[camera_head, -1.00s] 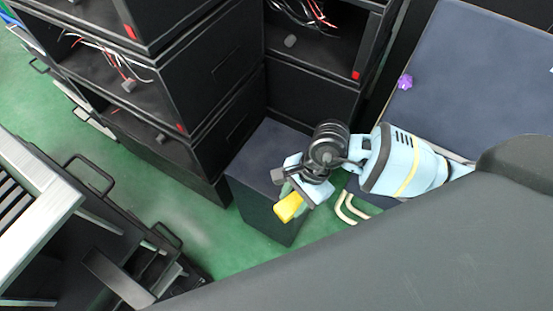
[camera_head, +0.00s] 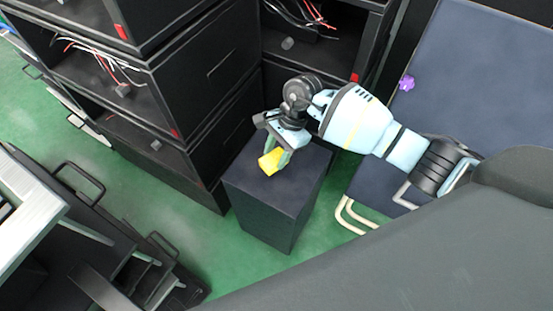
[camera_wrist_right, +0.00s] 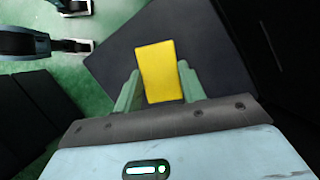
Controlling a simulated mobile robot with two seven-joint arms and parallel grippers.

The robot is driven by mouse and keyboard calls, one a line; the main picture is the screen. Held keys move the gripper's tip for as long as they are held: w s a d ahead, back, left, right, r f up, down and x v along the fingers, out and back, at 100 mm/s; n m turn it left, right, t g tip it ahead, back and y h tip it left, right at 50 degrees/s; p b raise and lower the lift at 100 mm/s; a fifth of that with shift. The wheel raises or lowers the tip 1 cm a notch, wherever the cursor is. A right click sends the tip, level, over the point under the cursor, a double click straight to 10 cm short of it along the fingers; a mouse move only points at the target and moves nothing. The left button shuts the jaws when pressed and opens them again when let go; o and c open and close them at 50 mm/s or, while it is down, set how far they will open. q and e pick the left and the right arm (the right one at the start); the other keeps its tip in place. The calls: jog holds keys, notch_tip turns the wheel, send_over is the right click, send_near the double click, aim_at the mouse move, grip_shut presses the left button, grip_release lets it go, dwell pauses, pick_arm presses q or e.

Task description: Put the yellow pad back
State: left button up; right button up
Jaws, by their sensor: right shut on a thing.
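The yellow pad (camera_head: 270,162) is held between the green fingers of my right gripper (camera_head: 277,161). In the right wrist view the pad (camera_wrist_right: 160,72) sits between the two fingertips (camera_wrist_right: 157,88), which are shut on it. The pad is over the top of a dark box-shaped stand (camera_head: 300,180). The stand's dark top (camera_wrist_right: 112,62) also shows behind the pad in the wrist view. I cannot tell whether the pad touches the top. My left gripper is not in view.
Black open-fronted cabinets (camera_head: 215,75) with loose wires stand behind and left of the stand. A dark table (camera_head: 460,80) with a small purple object (camera_head: 406,83) is at the right. Green floor (camera_head: 235,258) is free in front of the stand. Black handled fixtures (camera_head: 110,255) stand lower left.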

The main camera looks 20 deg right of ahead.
aim_at(279, 155)
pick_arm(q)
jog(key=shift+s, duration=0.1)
pick_arm(e)
notch_tip(279, 155, down, 4)
jog(key=shift+r+b, duration=0.2)
jog(key=shift+b, duration=0.1)
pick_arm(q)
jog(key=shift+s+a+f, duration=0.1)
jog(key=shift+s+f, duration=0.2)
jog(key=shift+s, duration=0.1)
pick_arm(e)
jog(key=o, duration=0.9)
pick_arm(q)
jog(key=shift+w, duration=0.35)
